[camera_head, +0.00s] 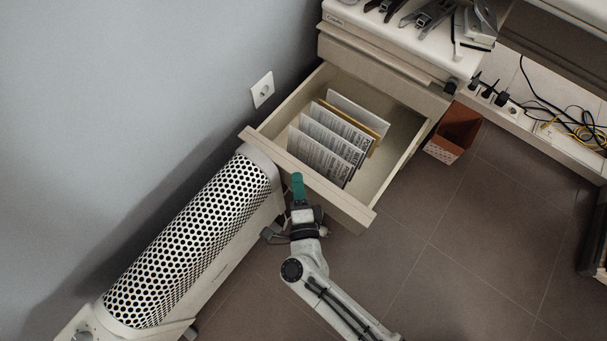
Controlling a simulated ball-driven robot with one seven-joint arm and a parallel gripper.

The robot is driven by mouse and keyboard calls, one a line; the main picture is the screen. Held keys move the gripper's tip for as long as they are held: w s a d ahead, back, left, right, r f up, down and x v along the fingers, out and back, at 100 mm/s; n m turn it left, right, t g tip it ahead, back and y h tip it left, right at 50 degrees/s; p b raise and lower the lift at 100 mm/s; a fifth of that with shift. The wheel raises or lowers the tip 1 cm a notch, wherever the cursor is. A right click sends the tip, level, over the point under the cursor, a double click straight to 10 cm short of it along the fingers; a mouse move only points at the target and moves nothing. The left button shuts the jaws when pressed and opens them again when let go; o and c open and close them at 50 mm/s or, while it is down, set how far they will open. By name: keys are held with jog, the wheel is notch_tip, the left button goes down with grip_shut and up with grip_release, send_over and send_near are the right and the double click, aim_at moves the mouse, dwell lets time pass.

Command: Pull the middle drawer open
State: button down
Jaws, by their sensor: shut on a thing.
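The cabinet (395,37) stands at the top of the head view. Below its closed top drawer front (385,68), a drawer (412,135) is pulled well out; it appears to be the middle one. Its light front panel (335,195) faces the lower left. Upright papers and folders stand inside it. My gripper (297,180), with teal fingers, is at the front panel, left of its middle, and is shut on the drawer front. The exact grip and any handle are hidden by the fingers. Any drawer beneath is hidden.
A perforated white heater (190,240) stands close to the left of the drawer and my gripper. A brown bin (454,132) stands right of the cabinet. Cables (575,125) and plugs lie at the right. Tools (430,15) lie on top. The floor (450,260) at lower right is clear.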

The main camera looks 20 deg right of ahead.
jog(key=shift+s+a+f, duration=0.1)
jog(key=c, duration=1.2)
grip_release()
jog(key=shift+c, duration=0.2)
jog(key=s+a+p, duration=0.1)
jog(key=s+p, duration=0.1)
jog(key=s, duration=0.8)
jog(key=shift+s+a, duration=0.3)
